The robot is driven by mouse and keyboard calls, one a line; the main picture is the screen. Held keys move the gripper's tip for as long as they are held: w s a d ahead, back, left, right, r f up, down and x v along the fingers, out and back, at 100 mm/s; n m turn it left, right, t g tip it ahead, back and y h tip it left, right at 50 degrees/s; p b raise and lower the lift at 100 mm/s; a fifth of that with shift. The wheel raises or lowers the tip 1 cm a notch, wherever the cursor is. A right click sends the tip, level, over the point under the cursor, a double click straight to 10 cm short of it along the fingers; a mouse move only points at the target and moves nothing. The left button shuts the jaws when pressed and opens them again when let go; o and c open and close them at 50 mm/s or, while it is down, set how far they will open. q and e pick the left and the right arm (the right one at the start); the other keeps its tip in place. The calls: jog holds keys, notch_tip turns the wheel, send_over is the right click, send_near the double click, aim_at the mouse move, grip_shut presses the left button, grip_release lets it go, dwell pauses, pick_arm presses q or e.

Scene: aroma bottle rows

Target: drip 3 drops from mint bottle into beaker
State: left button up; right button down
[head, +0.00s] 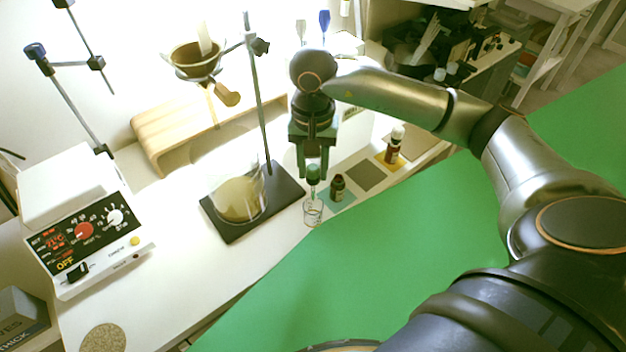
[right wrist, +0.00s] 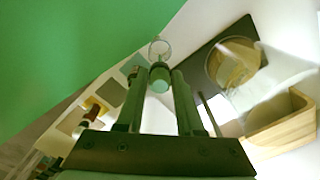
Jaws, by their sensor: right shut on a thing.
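My right gripper (head: 313,170) points down and is shut on a green-topped dropper (head: 313,175). The green bulb of the dropper (right wrist: 160,85) also shows between the fingers in the right wrist view. A small clear beaker (head: 313,214) stands directly below the dropper; its rim shows in the right wrist view (right wrist: 159,47). I cannot tell whether the dropper tip is inside the rim, and no drop can be made out. A small dark open bottle (head: 338,188), probably the mint one, stands upright on a teal square (head: 349,198), right of the beaker. My left gripper is not in view.
A large beaker with pale content (head: 238,200) stands on a black stand base (head: 277,200) to the left. A hotplate (head: 85,235) is at the far left. The green surface (head: 400,230) is clear.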

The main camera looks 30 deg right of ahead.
jog(key=c, duration=1.2)
grip_release()
jog(key=shift+c, duration=0.2)
jog(key=shift+r+p, duration=1.1)
jog(key=shift+r, duration=0.95)
